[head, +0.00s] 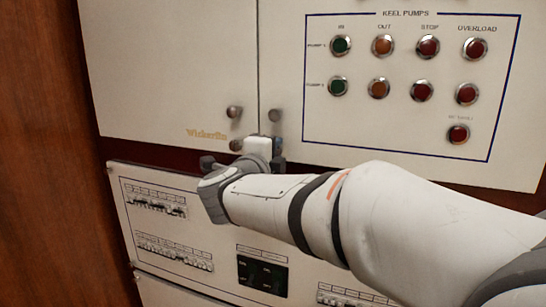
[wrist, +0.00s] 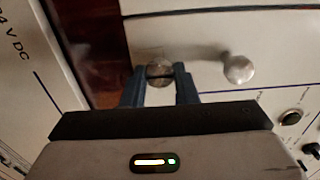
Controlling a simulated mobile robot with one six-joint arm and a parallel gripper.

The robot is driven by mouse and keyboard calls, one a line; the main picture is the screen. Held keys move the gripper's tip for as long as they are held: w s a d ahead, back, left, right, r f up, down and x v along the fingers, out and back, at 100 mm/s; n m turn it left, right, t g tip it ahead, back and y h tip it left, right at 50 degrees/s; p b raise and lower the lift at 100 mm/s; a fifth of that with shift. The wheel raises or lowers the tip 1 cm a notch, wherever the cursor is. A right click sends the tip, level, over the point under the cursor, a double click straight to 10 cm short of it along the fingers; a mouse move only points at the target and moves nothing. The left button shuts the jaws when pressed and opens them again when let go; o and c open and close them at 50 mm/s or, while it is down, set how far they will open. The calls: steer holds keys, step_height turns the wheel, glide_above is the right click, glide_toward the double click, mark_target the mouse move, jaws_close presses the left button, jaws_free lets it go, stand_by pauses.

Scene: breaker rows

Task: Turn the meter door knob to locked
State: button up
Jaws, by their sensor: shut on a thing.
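My gripper (head: 277,147) is at the lower inner corner of the right upper door (head: 400,165), the one with the KEEL PUMPS panel. In the wrist view its two blue fingers (wrist: 160,88) are shut on a round metal knob (wrist: 159,73), one on each side. A dark slot shows on the knob's face. My gripper hides this knob in the head view. A second round knob (wrist: 238,68) sits apart on the same door; it also shows in the head view (head: 274,115). No label reading meter or locked is legible.
The left upper door (head: 170,70), marked Wickerlin, has an upper knob (head: 234,112) and a lower knob (head: 236,145) close to my gripper. Below is a breaker panel (head: 125,215) with rows of switches. A wooden wall (head: 50,150) stands at the left.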

stand_by(0.4)
steer(key=o, duration=1)
steer(key=p+v, duration=0.2)
steer(key=v, duration=0.6)
steer(key=shift+w+r, duration=0.1)
